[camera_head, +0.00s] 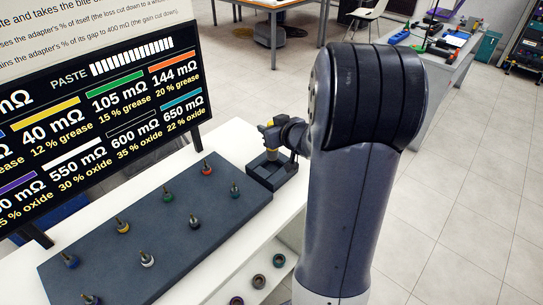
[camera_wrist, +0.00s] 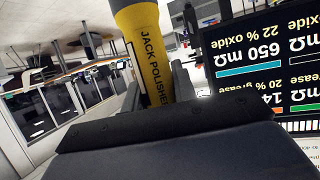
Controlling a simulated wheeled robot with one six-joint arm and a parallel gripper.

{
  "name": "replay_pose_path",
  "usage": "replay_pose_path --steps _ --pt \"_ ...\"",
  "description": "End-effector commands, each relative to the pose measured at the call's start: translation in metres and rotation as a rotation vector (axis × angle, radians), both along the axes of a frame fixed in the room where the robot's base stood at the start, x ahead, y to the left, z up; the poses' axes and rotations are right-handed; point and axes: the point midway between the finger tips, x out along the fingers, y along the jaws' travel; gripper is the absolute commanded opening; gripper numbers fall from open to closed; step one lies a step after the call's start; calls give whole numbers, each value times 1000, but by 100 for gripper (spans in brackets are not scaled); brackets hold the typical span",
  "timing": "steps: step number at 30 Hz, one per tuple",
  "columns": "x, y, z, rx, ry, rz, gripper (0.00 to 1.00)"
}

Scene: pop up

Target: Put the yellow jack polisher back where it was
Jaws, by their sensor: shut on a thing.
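The yellow jack polisher (camera_head: 268,135) is in my gripper (camera_head: 279,132) in the head view, at the far end of the white bench. Its yellow body with the words "JACK POLISHER" fills the top middle of the wrist view (camera_wrist: 145,52). My gripper is shut on it. A small dark open-topped holder (camera_head: 262,176) stands right below it. The polisher's lower end shows dark at the holder; I cannot tell whether it touches the holder's floor. My arm hides part of the right side.
A dark grey board (camera_head: 110,254) with several small colour-banded jacks lies on the white bench (camera_head: 240,137) beside the holder. A black display panel (camera_head: 100,115) stands behind it. Several rings (camera_head: 279,260) lie on a lower shelf. The tiled floor (camera_head: 470,215) at right is clear.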

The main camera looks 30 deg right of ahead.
Motion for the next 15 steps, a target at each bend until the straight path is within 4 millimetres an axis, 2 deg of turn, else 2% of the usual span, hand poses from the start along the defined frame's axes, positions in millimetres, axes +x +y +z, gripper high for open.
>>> replay_pose_path --steps 1,5,10,15 --pt "0 0 -11 1 1 1 6" --pt "0 1 -21 0 -1 2 6" --pt "0 0 -46 2 0 1 6" --pt "0 0 -56 0 -2 1 6"
